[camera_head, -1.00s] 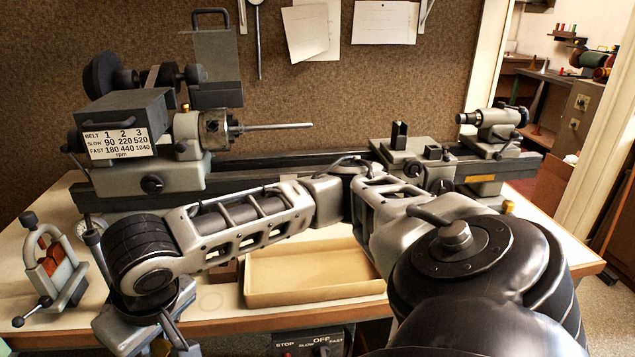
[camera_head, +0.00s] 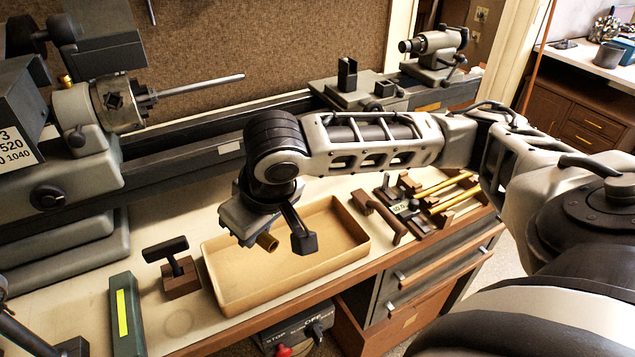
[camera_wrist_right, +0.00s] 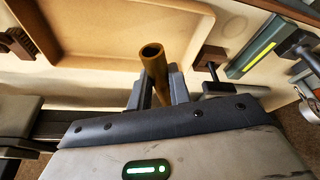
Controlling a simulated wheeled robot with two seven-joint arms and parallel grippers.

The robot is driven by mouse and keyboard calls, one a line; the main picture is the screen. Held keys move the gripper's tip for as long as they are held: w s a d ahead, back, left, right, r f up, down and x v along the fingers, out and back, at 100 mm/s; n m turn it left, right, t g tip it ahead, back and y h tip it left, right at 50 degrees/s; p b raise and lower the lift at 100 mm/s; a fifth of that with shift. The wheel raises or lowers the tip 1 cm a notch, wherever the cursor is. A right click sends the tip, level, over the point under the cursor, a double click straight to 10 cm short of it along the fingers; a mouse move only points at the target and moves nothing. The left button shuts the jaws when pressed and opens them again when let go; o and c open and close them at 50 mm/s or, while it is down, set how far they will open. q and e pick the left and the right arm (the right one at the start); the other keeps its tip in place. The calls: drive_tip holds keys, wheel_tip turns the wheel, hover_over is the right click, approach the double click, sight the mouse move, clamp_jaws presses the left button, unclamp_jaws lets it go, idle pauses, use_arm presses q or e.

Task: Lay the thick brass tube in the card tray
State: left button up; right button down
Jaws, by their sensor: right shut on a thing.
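My right gripper (camera_head: 266,234) points down over the card tray. It is shut on the thick brass tube (camera_head: 267,242), whose open end shows below the gripper. In the right wrist view the tube (camera_wrist_right: 154,68) stands out between the two fingers of the right gripper (camera_wrist_right: 158,90), its hollow end towards the camera. The shallow tan card tray (camera_head: 225,298) lies on the bench with its bare floor showing. It also shows in the right wrist view (camera_wrist_right: 100,62). The tube appears above the tray floor; the exact gap cannot be told.
A lathe (camera_head: 180,140) runs along the back of the bench. Left of the tray are a small block with a dark T-handle (camera_head: 168,258) and a green-grey case (camera_head: 125,312).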

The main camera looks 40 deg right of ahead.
use_arm(q)
drive_tip(key=shift+s+a+f, duration=0.1)
drive_tip(key=shift+s+f, duration=0.05)
drive_tip(key=shift+s, duration=0.2)
use_arm(e)
drive_tip(key=w+d+f+n+g+y, duration=0.1)
drive_tip(key=d+f+n+y, duration=0.1)
drive_tip(key=d+n, duration=0.7)
drive_tip(key=f+n, duration=0.1)
drive_tip(key=n, duration=0.3)
drive_tip(key=shift+w+f+n+g+y, duration=0.15)
drive_tip(key=shift+w+n+g+y, duration=0.15)
drive_tip(key=shift+f, duration=0.1)
drive_tip(key=b, duration=0.2)
hover_over(287, 250)
drive_tip(key=s+d, duration=0.2)
drive_tip(key=shift+a+f, duration=0.1)
drive_tip(key=shift+f, duration=3.1)
use_arm(q)
drive_tip(key=shift+w+d+f, duration=0.15)
drive_tip(key=shift+d+f, duration=0.15)
drive_tip(key=shift+f, duration=0.2)
use_arm(e)
drive_tip(key=shift+f, duration=0.5)
drive_tip(key=shift+f, duration=0.25)
